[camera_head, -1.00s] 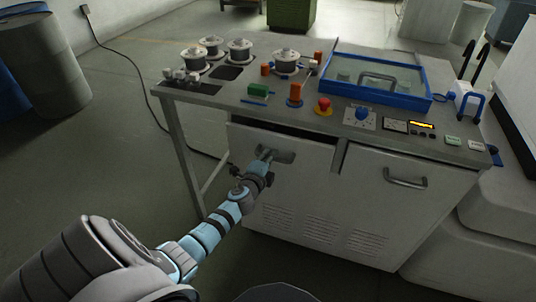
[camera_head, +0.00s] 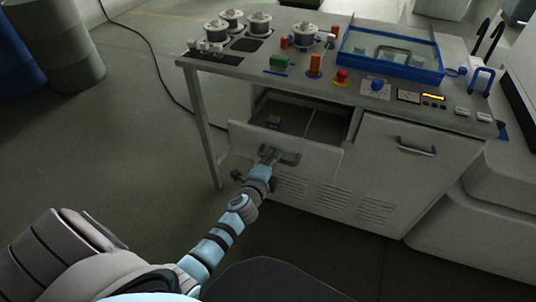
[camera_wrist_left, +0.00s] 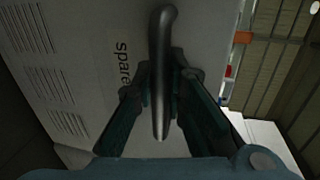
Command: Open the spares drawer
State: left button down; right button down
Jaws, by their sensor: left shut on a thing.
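The spares drawer (camera_head: 245,138) is pulled out from the left side of the grey cabinet. Its inside shows, with a divider and a small dark item in the left part. My left gripper (camera_head: 270,157) is at the drawer front, shut on the drawer handle (camera_head: 291,158). In the left wrist view the handle (camera_wrist_left: 162,70) runs between the two fingers of the left gripper (camera_wrist_left: 160,112). Part of the word "spares" shows on the drawer front (camera_wrist_left: 95,45) beside the handle. My right gripper is not in view.
The cabinet top (camera_head: 310,75) holds several spools, orange and green parts, a red button and a blue-framed glass lid (camera_head: 390,55). A closed door with a handle (camera_head: 416,147) is right of the drawer. Barrels (camera_head: 65,50) stand far left. Floor in front is clear.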

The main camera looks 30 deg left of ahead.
pick_arm(q)
jog(key=shift+s, duration=0.15)
jog(key=c, duration=1.6)
grip_release()
jog(key=v, duration=1.2)
